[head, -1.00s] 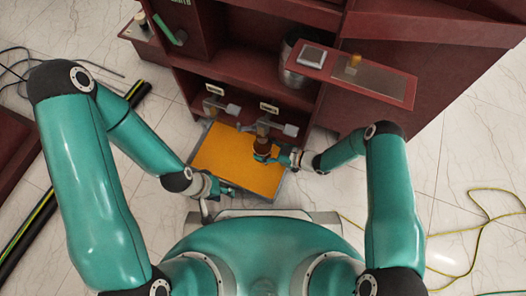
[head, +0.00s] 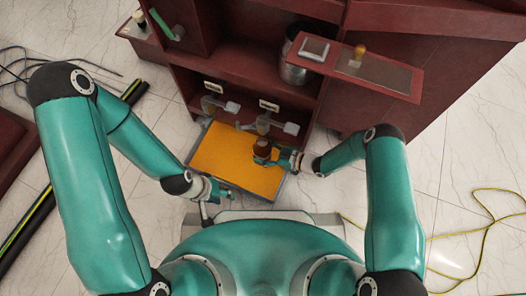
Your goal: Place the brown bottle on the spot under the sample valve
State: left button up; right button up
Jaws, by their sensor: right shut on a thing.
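The brown bottle (head: 263,146) is small and dark, over the orange tray (head: 222,165) at the foot of the red cabinet. My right gripper (head: 266,157) is shut on it from the right side. The bottle is just in front of the right sample valve (head: 264,124); I cannot tell whether its base touches the tray. A second valve (head: 212,104) is to the left. My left gripper (head: 226,189) is near the tray's front left edge, away from the bottle; its jaws are too small to read. The marked spot cannot be made out.
The red cabinet (head: 358,115) rises behind the tray. A panel (head: 375,77) with a yellow-topped item juts out at right, beside a metal canister (head: 294,68). Cables lie on the floor at both sides. The tray's left half is clear.

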jog(key=o, duration=1)
jog(key=shift+r+p, duration=0.45)
jog(key=shift+p, duration=0.05)
jog(key=shift+s+d+r+p, duration=0.1)
jog(key=shift+d+r+p, duration=0.4)
jog(key=shift+d+p, duration=0.15)
jog(key=p+v, duration=0.2)
jog(key=v, duration=0.8)
jog(key=shift+s+d, duration=0.2)
jog(key=shift+d, duration=0.05)
